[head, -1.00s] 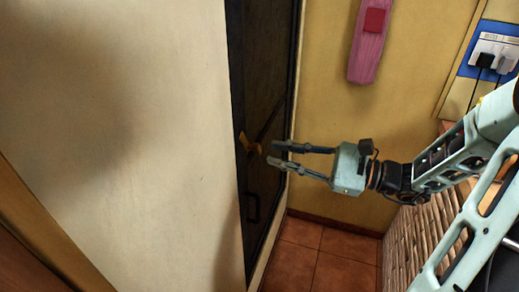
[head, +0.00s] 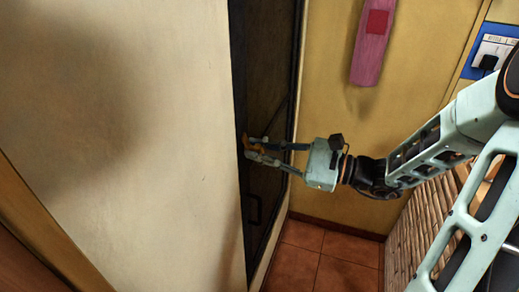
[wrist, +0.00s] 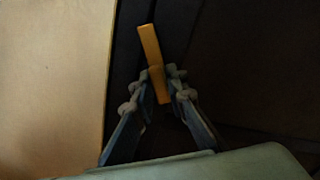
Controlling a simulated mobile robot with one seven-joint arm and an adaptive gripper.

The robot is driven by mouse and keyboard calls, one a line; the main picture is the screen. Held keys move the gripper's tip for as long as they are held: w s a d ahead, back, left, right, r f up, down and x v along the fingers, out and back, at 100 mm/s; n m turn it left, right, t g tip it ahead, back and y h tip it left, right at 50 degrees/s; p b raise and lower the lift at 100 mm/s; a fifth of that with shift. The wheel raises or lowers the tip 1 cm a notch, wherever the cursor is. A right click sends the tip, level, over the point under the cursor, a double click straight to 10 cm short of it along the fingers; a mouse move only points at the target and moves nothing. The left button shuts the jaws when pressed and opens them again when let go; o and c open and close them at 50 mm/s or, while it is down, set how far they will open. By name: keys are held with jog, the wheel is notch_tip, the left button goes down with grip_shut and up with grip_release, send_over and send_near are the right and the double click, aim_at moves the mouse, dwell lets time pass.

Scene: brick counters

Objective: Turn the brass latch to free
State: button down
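The brass latch (wrist: 149,43) is a short yellow-orange bar on a dark door, tilted with its upper end leaning left in the wrist view. In the head view only small orange parts of the latch (head: 259,149) show between my fingers. My gripper (head: 256,148) has its fingertips at the dark door, one on each side of the latch. In the wrist view my gripper (wrist: 157,76) straddles the latch's middle and lower part, with the fingers apart and narrow gaps beside the bar. Whether a finger touches it I cannot tell.
The dark door (head: 266,60) has a black handle (head: 253,210) below the latch. A cream wall panel (head: 130,130) stands close on the left. A yellow wall (head: 420,90) with a pink hanging object (head: 371,55) is on the right. Tiled floor (head: 305,258) lies below.

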jog(key=shift+r+p, duration=0.15)
jog(key=shift+p, duration=0.3)
jog(key=shift+m+p, duration=0.4)
jog(key=m+p, duration=0.1)
jog(key=p, duration=0.2)
jog(key=shift+r+m, duration=0.2)
jog(key=shift+m, duration=0.2)
jog(key=m+p, duration=0.2)
jog(key=p, duration=0.1)
jog(key=shift+f, duration=0.15)
jog(key=shift+f+m+p, duration=0.1)
jog(key=shift+m+p, duration=0.55)
jog(key=shift+m, duration=0.05)
jog(key=shift+f, duration=0.1)
jog(key=c, duration=2.3)
grip_release()
jog(key=shift+o, duration=0.2)
